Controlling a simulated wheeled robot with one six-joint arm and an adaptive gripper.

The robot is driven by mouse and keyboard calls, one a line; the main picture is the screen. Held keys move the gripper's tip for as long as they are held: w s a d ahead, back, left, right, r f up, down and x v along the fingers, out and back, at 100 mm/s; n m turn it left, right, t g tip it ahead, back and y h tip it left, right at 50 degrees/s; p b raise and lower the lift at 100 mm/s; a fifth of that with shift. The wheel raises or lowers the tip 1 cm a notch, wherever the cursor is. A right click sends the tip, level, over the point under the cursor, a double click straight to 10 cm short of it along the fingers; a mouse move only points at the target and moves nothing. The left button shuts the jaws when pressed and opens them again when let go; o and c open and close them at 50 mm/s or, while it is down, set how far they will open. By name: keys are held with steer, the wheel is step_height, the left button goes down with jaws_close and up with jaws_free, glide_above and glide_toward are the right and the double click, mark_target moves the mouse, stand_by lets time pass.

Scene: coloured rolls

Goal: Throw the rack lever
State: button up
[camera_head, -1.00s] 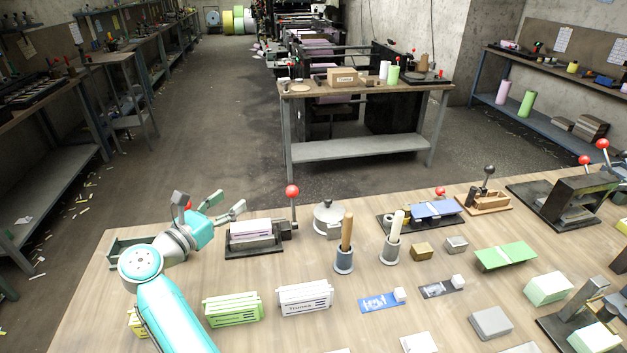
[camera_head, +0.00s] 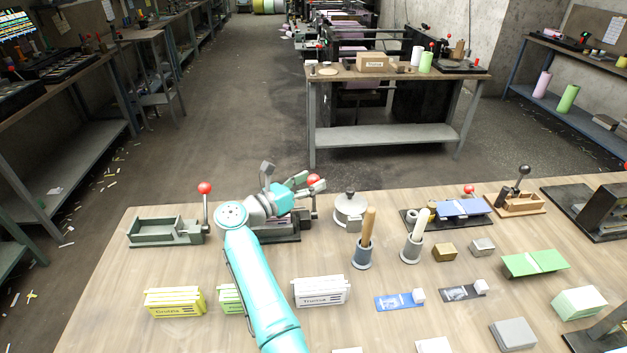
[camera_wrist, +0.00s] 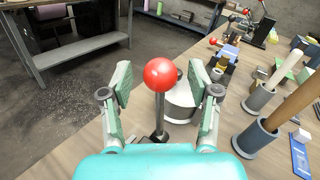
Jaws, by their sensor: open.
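A lever with a red ball knob (camera_head: 313,179) stands upright at the right end of a dark rack (camera_head: 282,239) in the middle of the bench. My gripper (camera_head: 293,178) is beside this lever, and my arm hides much of the rack. In the wrist view my gripper (camera_wrist: 162,82) is open. The red knob (camera_wrist: 160,73) appears between its two fingers, with a gap on each side. I cannot tell how deep between them it sits. A second, grey-green rack (camera_head: 160,234) at the left has its own upright lever with a red knob (camera_head: 205,188).
A lidded grey pot (camera_head: 349,210) stands just right of the lever. Two holders with handles, one wooden (camera_head: 368,228) and one pale (camera_head: 420,222), stand farther right. Labelled packs, including a white one (camera_head: 321,291), lie nearer.

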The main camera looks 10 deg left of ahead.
steer(key=shift+w+d, duration=0.45)
steer(key=shift+w, duration=0.1)
jaws_close()
